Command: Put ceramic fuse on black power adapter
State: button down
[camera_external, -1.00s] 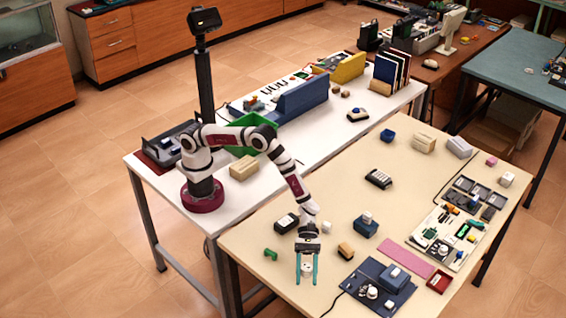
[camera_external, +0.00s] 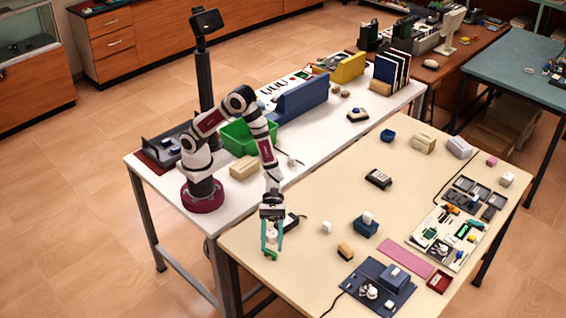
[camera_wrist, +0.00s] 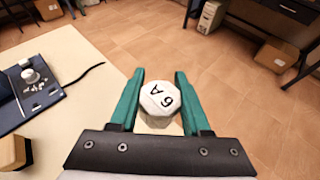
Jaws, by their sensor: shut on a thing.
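The white ceramic fuse (camera_wrist: 159,97), marked "6 A", sits between the two teal fingers of my gripper (camera_wrist: 160,76) in the wrist view. My gripper (camera_external: 272,250) is shut on it and holds it near the table's front-left edge in the external view. A black box that looks like the power adapter (camera_external: 291,222) lies on the cream table just right of and behind the gripper. The adapter does not show in the wrist view.
A green piece (camera_external: 270,256) shows at the fingertips in the external view. A dark blue board (camera_external: 378,290) is at front right.

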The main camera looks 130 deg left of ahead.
jog(key=s+a+r, duration=0.3)
jog(key=s+a, duration=0.2)
jog(key=s, duration=0.7)
send_over(287, 225)
jog(key=shift+n+t, duration=0.3)
jog(key=f, duration=0.7)
jog(key=shift+d, duration=0.25)
notch_tip(287, 225, down, 4)
jog(key=shift+a+f, duration=0.1)
jog(key=shift+a, duration=0.05)
jog(key=shift+f, duration=0.1)
jog(key=shift+c, duration=1.8)
grip_release()
